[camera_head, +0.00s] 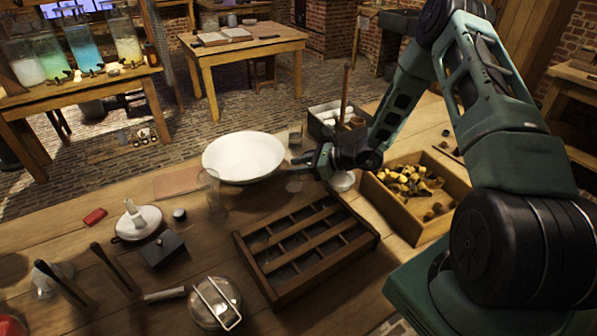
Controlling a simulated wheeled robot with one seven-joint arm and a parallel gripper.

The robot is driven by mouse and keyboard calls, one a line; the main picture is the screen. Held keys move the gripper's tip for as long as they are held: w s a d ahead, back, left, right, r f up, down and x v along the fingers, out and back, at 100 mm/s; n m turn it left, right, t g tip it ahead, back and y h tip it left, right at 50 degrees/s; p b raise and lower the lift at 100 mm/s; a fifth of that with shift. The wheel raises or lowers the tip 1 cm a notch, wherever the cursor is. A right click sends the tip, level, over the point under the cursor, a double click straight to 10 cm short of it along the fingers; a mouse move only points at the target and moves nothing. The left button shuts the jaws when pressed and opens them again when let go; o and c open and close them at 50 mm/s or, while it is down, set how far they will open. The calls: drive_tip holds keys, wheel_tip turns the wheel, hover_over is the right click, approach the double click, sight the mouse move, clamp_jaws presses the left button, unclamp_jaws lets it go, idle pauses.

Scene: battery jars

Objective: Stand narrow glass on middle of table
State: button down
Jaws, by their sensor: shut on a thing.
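My gripper (304,160) is shut around a narrow clear glass (294,182). The glass looks upright, showing faintly above and below the fingers, just right of the white bowl. Its foot is hard to make out, so I cannot tell whether it touches the table. The wooden table (222,228) spans the foreground. Another clear glass vessel (212,196) stands on it, left of and in front of the bowl.
The wide white bowl (243,157) is close left of my gripper. A dark compartment tray (305,248) lies in front, and a wooden box of yellowish pieces (418,190) stands right. Bare wood shows between glass vessel and tray.

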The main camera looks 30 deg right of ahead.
drive_tip(key=shift+f, duration=1.25)
drive_tip(key=shift+f, duration=0.1)
drive_tip(key=shift+f, duration=0.15)
drive_tip(key=c, duration=1)
unclamp_jaws()
drive_tip(key=shift+o, duration=0.2)
